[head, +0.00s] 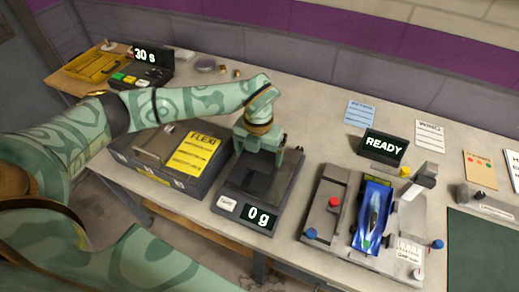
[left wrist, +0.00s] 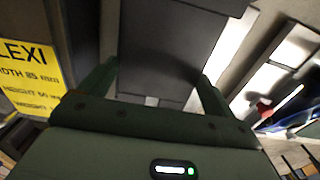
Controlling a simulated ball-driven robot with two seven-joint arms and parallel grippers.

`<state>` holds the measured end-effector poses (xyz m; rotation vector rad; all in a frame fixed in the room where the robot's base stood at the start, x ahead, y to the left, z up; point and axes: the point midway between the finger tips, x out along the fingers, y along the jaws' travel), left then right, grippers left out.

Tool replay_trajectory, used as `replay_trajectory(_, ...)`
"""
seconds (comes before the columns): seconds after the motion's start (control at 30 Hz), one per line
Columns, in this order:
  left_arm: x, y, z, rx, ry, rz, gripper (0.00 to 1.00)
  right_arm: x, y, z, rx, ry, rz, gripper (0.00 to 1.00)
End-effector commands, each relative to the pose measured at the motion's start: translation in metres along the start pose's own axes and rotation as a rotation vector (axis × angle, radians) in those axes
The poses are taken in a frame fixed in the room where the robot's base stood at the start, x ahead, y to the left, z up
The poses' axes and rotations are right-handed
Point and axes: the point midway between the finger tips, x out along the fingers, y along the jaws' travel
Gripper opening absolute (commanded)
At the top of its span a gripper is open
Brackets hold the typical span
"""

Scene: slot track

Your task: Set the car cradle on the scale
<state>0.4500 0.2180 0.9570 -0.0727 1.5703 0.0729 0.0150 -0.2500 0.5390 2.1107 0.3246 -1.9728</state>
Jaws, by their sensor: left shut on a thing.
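The scale (head: 284,190) stands near the front edge of the bench in the head view, and its display (head: 262,217) reads 0 g. My left gripper (head: 264,153) is over the scale, pointing down. It is shut on the dark grey car cradle (head: 257,181), which is over the scale's plate. In the left wrist view the cradle (left wrist: 172,45) shows as a dark panel between the fingers. I cannot tell whether the cradle touches the plate. My right gripper is not in view.
A dark case with a yellow FLEXI label (head: 194,152) lies left of the scale. Right of it is a fixture holding a blue car (head: 372,217), with a READY sign (head: 384,147) behind. A timer (head: 146,55) reads 30 s at the back left.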

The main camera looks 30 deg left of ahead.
Motion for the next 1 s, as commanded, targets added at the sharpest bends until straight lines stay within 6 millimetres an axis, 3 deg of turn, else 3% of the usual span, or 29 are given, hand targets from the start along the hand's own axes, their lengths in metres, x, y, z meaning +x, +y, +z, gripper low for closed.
replay_trajectory(0.1, 0.011, 0.0, 0.0, 0.001, 0.001, 0.0, 0.68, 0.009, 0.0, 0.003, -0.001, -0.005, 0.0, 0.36)
replay_trajectory(1.0, 0.019, 0.0, 0.0, 0.0, 0.001, 0.0, 0.68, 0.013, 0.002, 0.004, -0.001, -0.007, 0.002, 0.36)
